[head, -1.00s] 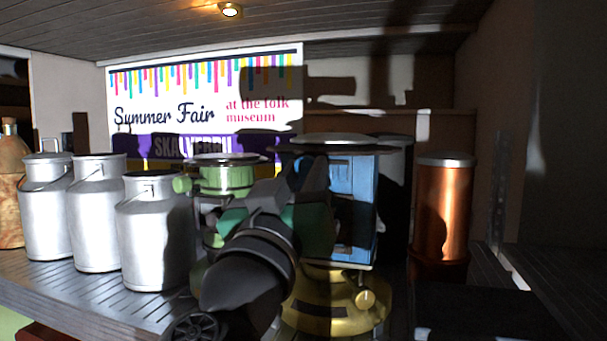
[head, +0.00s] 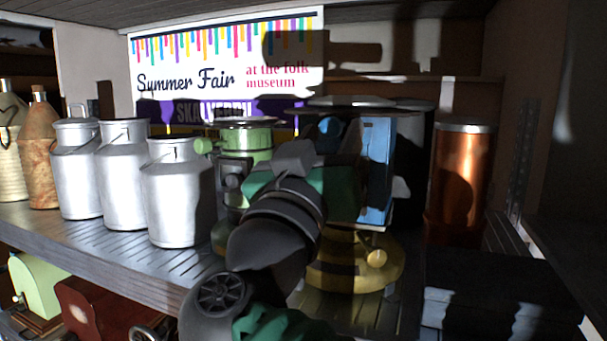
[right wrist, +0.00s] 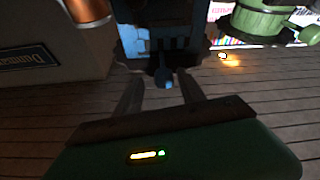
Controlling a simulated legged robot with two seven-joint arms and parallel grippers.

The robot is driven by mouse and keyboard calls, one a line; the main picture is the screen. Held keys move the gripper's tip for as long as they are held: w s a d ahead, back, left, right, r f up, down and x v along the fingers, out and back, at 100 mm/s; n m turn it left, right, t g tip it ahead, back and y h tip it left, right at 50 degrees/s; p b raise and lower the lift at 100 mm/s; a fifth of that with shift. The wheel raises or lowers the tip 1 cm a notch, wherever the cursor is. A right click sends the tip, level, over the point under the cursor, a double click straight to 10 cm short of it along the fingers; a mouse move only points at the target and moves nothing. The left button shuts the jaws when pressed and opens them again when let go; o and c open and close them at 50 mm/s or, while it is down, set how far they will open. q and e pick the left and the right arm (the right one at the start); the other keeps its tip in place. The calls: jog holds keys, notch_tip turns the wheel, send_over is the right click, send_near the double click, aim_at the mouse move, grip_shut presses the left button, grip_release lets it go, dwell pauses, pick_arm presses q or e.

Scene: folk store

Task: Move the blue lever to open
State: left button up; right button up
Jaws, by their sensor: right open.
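The blue lever (right wrist: 163,76) hangs from the dark front of a blue machine (right wrist: 145,38) in the right wrist view, which looks upside down. My right gripper (right wrist: 160,92) is open, its two fingers pointing at the machine. The lever's end lies between the fingers in the picture; I see no contact. In the head view the blue machine (head: 375,165) stands on a brass base (head: 350,272), mostly behind my right arm. The right fingertips are hidden there. A small rounded blue part (head: 331,127) shows above the gripper; I cannot tell whether it is the lever. My left gripper is not in view.
Grey milk cans (head: 180,195) stand left on the slatted shelf, with a green device (head: 245,141) close to my arm. A copper cylinder (head: 461,170) and dark box (head: 500,290) are on the right. A lower shelf holds a red item (head: 100,308).

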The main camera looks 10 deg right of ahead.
jog(key=b+v, duration=0.6)
jog(key=v, duration=1)
jog(key=shift+a, duration=0.2)
jog(key=shift+s+a, duration=0.1)
jog(key=shift+s, duration=0.1)
